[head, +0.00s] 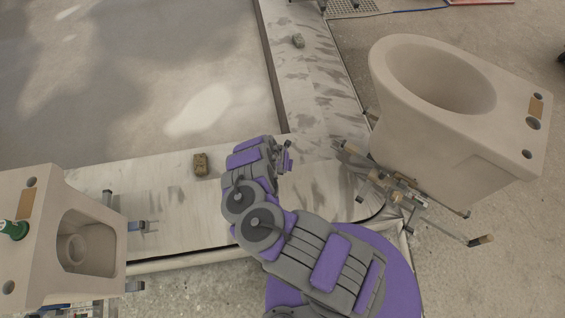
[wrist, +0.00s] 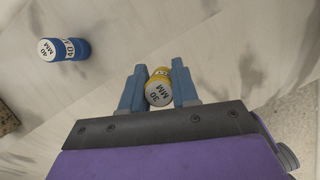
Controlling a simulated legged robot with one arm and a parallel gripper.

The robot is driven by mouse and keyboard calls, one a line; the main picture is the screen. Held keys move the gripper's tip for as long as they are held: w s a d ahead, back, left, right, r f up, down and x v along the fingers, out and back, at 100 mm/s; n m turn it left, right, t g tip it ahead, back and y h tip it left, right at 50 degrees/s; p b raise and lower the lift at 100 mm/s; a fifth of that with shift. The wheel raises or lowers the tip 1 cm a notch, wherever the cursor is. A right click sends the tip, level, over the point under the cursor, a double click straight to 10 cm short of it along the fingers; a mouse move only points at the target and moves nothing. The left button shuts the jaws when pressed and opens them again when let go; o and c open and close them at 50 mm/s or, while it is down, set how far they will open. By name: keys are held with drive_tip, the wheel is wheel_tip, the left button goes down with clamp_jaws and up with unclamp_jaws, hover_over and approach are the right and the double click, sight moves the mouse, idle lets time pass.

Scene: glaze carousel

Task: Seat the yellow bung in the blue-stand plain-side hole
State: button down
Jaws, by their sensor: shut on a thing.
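My gripper (wrist: 159,88) is shut on the yellow bung (wrist: 158,88), marked 30 MM, between its blue-grey fingers. In the head view my gripper (head: 286,157) is over the pale marbled surface, and the bung is hidden there.
A blue bung (wrist: 64,48), marked 40 MM, lies left of my gripper on the marbled surface. A brown block (head: 200,164) and a grey-green block (head: 298,41) rest on it. Metal supports (head: 405,190) jut out below the right bowl. Open surface lies around my gripper.

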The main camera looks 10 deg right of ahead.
drive_tip(key=shift+s+a+r+b, duration=0.1)
drive_tip(key=shift+s+a+b, duration=0.15)
drive_tip(key=shift+s, duration=0.65)
drive_tip(key=shift+s+a+r+b, duration=0.15)
drive_tip(key=shift+s+a, duration=0.1)
drive_tip(key=shift+s, duration=0.65)
drive_tip(key=shift+s, duration=0.1)
